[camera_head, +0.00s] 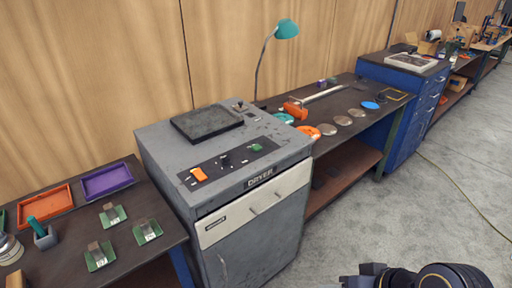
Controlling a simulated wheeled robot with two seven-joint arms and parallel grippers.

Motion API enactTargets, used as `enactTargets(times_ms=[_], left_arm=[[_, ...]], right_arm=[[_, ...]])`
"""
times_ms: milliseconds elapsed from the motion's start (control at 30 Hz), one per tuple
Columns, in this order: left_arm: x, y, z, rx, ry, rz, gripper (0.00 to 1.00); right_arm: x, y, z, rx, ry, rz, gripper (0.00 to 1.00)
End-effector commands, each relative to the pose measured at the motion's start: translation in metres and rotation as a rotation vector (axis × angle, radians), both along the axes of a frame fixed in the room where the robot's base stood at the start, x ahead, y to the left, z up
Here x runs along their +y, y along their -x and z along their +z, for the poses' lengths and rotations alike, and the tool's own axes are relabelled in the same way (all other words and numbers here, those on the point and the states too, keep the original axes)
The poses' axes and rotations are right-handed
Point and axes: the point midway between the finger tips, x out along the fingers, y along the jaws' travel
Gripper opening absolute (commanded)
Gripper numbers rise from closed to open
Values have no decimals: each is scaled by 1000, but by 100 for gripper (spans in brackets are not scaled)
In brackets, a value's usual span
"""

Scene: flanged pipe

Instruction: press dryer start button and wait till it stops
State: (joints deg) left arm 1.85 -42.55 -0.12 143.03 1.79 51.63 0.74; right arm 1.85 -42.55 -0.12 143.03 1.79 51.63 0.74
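The grey dryer (282,200) stands in the middle of the view, with the word DRYER on its front edge. A black control panel (240,158) lies on its sloped top. The panel has an orange switch (198,174) at the left, small black knobs (224,160) in the middle and a green button (257,147) at the right. I cannot tell whether the dryer is running. A black part of my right arm with a gold ring shows at the bottom right, well apart from the dryer; its fingers cannot be made out. My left gripper is not in view.
A dark bench at the left holds an orange tray (45,205), a purple tray (107,182) and several green plates. The right bench holds a teal lamp (286,29), discs and an orange tool (295,110). A blue cabinet (398,90) stands beyond. The floor (400,205) at the right is mostly clear.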

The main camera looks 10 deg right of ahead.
Motion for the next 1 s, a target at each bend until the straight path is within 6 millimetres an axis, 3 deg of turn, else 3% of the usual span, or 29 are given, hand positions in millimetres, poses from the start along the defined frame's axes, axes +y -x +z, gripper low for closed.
enactTargets(times_ms=[33,333,1000], left_arm=[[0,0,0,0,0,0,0],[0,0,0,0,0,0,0],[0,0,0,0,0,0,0]], right_arm=[[0,0,0,0,0,0,38],[0,0,0,0,0,0,0],[0,0,0,0,0,0,0]])
